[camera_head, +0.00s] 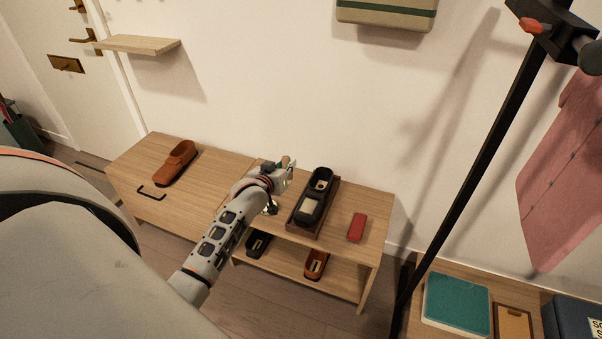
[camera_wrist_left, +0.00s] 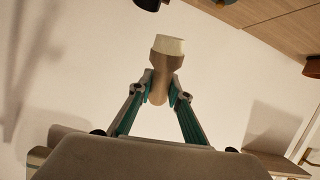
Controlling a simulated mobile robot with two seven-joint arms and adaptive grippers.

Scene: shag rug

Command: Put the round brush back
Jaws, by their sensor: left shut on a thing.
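The round brush (camera_wrist_left: 167,62) has a wooden handle and a pale bristle head. In the left wrist view its handle is between the two fingers of my left gripper (camera_wrist_left: 161,92), which is shut on it, with the bristle head pointing away from the gripper. In the head view my left gripper (camera_head: 284,168) holds the brush above the wooden bench (camera_head: 222,178), just left of a dark wooden tray (camera_head: 300,231). The brush is small there and partly hidden by the fingers. My right gripper is in neither view.
A black shoe (camera_head: 309,208) lies in the tray. A red item (camera_head: 357,227) is right of it, and a brown shoe (camera_head: 176,163) is at the left. More shoes stand on the lower shelf (camera_head: 338,287). A black pole (camera_head: 473,169) rises at the right.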

